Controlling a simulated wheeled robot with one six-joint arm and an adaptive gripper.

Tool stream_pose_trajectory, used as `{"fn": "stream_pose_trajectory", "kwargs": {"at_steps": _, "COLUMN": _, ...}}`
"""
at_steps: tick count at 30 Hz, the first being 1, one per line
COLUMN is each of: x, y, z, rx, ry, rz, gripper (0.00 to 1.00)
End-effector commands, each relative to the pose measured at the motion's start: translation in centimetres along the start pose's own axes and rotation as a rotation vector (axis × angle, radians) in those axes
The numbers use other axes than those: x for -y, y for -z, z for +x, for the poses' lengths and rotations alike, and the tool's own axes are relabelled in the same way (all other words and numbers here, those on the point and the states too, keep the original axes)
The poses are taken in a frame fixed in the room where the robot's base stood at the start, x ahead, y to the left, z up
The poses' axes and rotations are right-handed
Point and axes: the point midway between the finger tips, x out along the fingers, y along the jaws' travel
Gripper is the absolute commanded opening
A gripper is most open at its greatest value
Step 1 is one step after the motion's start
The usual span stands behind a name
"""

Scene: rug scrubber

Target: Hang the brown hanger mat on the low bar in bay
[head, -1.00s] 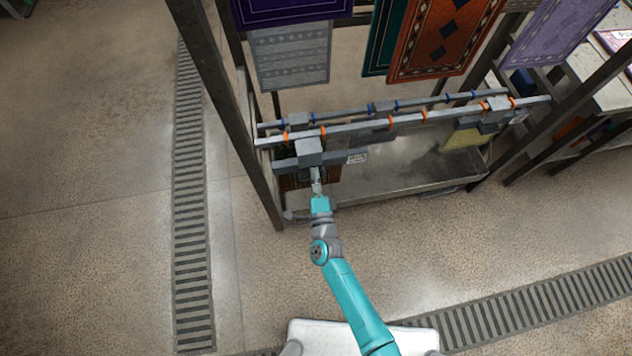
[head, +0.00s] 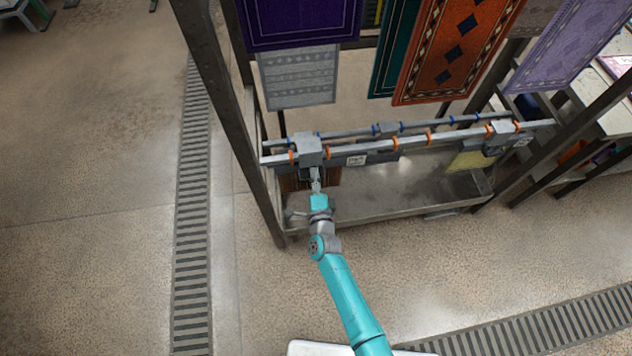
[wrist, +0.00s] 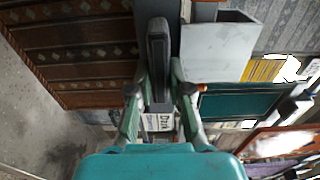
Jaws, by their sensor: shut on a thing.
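My gripper (head: 316,182) is shut on the hanger of the brown mat. The hanger's grey hook block (head: 309,151) overlaps the left part of the front low bar (head: 372,144), between orange rings. I cannot tell whether it rests on the bar or is just in front or above. The brown patterned mat (head: 331,177) hangs below, largely hidden by the gripper and hanger. In the wrist view, the fingers (wrist: 160,95) close around a dark grey part of the hanger, the brown mat (wrist: 80,55) is at left and the pale hook block (wrist: 216,52) is at right.
A rear low bar (head: 350,131) with blue rings runs behind the front one. A yellow mat (head: 470,161) hangs at the right end. Purple (head: 300,20), grey (head: 297,78) and orange (head: 455,50) mats hang above. A dark post (head: 228,120) stands close on the left.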

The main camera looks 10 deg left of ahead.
Motion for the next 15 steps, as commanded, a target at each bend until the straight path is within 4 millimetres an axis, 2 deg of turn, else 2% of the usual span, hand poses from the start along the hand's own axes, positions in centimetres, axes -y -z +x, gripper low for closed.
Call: {"fn": "stream_pose_trajectory", "kwargs": {"at_steps": 15, "x": -2.7, "y": 0.0, "z": 0.1, "rx": 0.0, "ry": 0.001, "rz": -0.001, "gripper": 0.0}}
